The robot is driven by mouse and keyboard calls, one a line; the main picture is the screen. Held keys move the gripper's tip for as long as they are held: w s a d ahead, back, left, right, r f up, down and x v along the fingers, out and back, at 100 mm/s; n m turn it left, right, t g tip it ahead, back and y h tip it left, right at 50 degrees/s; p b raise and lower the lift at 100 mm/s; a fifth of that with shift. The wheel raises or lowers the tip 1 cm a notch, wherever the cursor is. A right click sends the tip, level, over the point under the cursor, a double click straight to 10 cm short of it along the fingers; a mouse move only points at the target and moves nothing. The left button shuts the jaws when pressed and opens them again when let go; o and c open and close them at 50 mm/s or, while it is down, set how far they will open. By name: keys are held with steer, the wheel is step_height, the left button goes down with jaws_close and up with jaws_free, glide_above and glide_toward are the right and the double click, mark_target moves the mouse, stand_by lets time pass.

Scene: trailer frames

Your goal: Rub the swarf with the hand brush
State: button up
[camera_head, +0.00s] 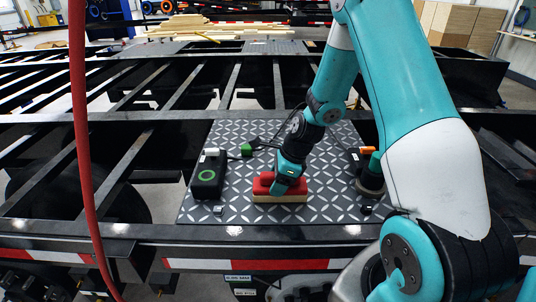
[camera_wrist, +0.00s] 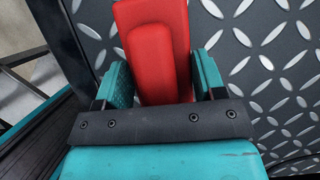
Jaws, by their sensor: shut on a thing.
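The hand brush (camera_head: 264,189) has a red body and a pale tan underside. It is at the front middle of the diamond-plate sheet, and its red handle (camera_wrist: 155,50) fills the upper middle of the wrist view. My gripper (camera_head: 284,184) is shut on the brush from above, with a teal finger on each side of the handle in the wrist view (camera_wrist: 160,85). The brush's underside appears at the plate, but exact contact cannot be told. I cannot make out swarf for certain; the area under the brush is hidden.
A black box with a green ring (camera_head: 207,176) stands left on the plate (camera_head: 240,212). A green-and-black item (camera_head: 248,148) lies behind the brush. A dark item with an orange top (camera_head: 367,151) is at right. Open frame gaps surround the plate. A red hose (camera_head: 82,130) hangs at left.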

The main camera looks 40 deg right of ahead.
mark_target(270, 173)
steer(key=shift+w+a, duration=0.2)
steer(key=shift+a, duration=0.15)
step_height(270, 173, up, 4)
steer(key=p, duration=0.3)
steer(key=shift+w+a, duration=0.15)
step_height(270, 173, up, 4)
steer(key=p, duration=0.4)
steer(key=shift+r, duration=0.25)
